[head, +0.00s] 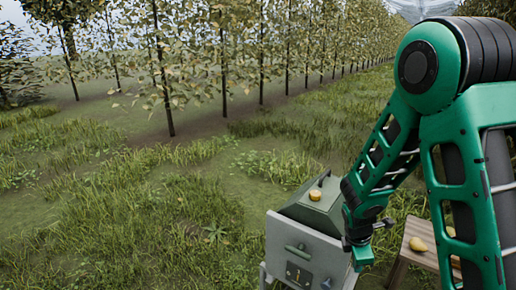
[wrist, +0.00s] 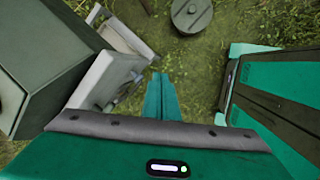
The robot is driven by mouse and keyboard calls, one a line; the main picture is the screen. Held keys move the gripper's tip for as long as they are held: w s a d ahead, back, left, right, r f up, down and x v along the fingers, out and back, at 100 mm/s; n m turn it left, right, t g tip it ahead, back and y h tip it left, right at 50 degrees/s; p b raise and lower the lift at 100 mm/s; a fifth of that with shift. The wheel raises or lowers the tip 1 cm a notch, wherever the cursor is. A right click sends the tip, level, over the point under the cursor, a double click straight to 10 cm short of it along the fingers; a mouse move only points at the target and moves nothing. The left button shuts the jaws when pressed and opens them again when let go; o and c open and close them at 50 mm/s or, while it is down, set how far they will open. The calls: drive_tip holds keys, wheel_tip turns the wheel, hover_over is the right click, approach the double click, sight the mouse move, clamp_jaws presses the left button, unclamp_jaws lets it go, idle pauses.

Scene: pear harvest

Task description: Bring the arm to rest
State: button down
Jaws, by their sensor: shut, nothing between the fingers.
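My green arm reaches in from the right of the head view and bends down. My gripper (head: 361,259) hangs low at its end, just right of a grey box. In the wrist view the two green fingers of my gripper (wrist: 160,88) lie together, shut with nothing between them, over grass.
A wooden stand (head: 424,228) holds yellow pears (head: 418,244) behind my arm. Tree rows (head: 225,60) stand beyond. Open grass (head: 110,220) lies left.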

drive_tip(key=s+d+r+m, duration=0.5)
drive_tip(key=r+m, duration=0.1)
drive_tip(key=r, duration=0.2)
drive_tip(key=s+d+r+m+y, duration=0.1)
drive_tip(key=s+d+r+m, duration=0.1)
drive_tip(key=s+r+m, duration=0.5)
drive_tip(key=s+d+r+m+g+y, duration=0.1)
drive_tip(key=s+d+r+m+y, duration=0.1)
drive_tip(key=s+r+m, duration=0.4)
drive_tip(key=s+m, duration=0.4)
drive_tip(key=s, duration=0.5)
drive_tip(key=shift+d+r+m+g, duration=0.3)
drive_tip(key=shift+r+m, duration=0.05)
drive_tip(key=shift+m, duration=0.05)
